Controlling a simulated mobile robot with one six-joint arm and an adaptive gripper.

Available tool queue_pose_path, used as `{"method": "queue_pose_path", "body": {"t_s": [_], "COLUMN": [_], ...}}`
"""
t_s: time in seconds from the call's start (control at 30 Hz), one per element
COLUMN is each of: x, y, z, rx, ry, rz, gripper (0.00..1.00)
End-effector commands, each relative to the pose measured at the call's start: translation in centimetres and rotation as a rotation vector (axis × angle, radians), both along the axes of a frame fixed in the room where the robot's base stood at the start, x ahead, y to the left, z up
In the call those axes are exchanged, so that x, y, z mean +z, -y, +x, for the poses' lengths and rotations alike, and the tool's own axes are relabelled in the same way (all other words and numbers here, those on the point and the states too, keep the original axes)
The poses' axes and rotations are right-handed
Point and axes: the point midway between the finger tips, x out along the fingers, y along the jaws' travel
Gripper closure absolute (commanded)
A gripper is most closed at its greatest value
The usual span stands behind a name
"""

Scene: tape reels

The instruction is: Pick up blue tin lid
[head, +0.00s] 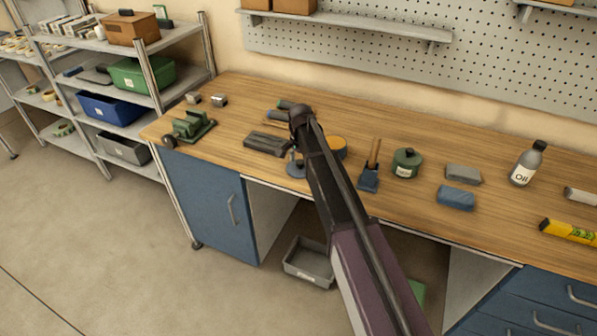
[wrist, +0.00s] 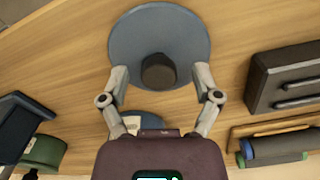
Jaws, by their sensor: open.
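In the head view the lid (head: 295,171) lies near the front edge of the wooden bench, partly hidden by my arm. My gripper (wrist: 160,78) is open above it, with one finger on each side of the knob. The fingertips overlap the lid in the wrist view; I cannot tell how high they are above it. In the head view the fingers are mostly hidden.
A dark grey block (head: 266,144) lies left of the lid. An orange round thing (head: 338,147) is just behind my arm. A blue holder (head: 369,180) with a wooden handle and a green tin (head: 406,163) stand to the right. A green vise-like tool (head: 192,127) is farther left.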

Motion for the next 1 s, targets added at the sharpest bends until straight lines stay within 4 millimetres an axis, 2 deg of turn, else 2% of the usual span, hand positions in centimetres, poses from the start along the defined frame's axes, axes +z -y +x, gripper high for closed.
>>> {"method": "queue_pose_path", "body": {"t_s": [0.63, 0.67, 0.9, 0.93, 1.0], "x": [-0.21, -0.21, -0.22, -0.22, -0.22], "y": [-0.01, -0.01, -0.01, -0.01, -0.03], "z": [0.01, 0.01, 0.0, 0.0, 0.0], "rx": [0.0, 0.0, 0.0, 0.0, 0.0], "ry": [0.0, 0.0, 0.0, 0.0, 0.0], "rz": [0.0, 0.0, 0.0, 0.0, 0.0], "gripper": [0.19, 0.22, 0.93, 1.0, 1.0]}}
